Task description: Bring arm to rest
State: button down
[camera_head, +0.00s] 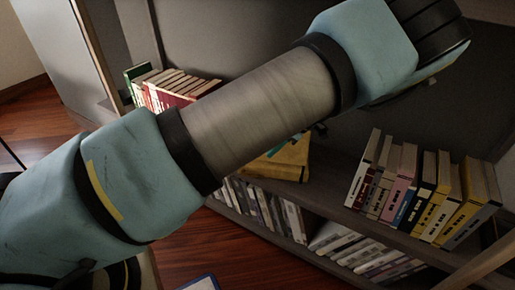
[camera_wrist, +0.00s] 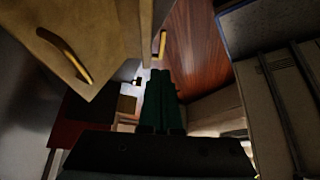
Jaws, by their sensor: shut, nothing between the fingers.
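My arm (camera_head: 270,105) stretches across the head view from lower left to upper right, in front of the bookshelf.
A row of books (camera_head: 425,190) stands on the shelf at right, with more books (camera_head: 180,88) at upper left. Magazines (camera_head: 265,205) fill the lower shelf. A wooden panel with a handle (camera_wrist: 75,55) is near my gripper at upper left. The wooden floor (camera_head: 190,255) is partly bare.

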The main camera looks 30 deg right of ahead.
jog(key=shift+r, duration=0.15)
jog(key=w+a+r+m+g+h, duration=0.1)
jog(key=w+a+r, duration=0.2)
jog(key=a, duration=0.4)
jog(key=w+a+r+m+g+h, duration=0.1)
jog(key=w+a+r+m+g, duration=0.15)
jog(key=a, duration=0.55)
jog(key=w+a+r+g+h, duration=0.1)
jog(key=w+a+r, duration=0.2)
jog(key=a, duration=0.4)
jog(key=s+a+r+m+t+h, duration=0.1)
jog(key=s+a+r+m, duration=0.3)
jog(key=a, duration=0.6)
jog(key=s+a+r+m+t+h, duration=0.15)
jog(key=a+r+m, duration=0.35)
jog(key=a, duration=0.5)
notch_tip(320, 180, up, 15)
jog(key=n+p, duration=0.1)
jog(key=p, duration=1.2)
jog(key=shift+s+f+p, duration=0.15)
jog(key=shift+s+p, duration=0.05)
jog(key=shift+p, duration=0.2)
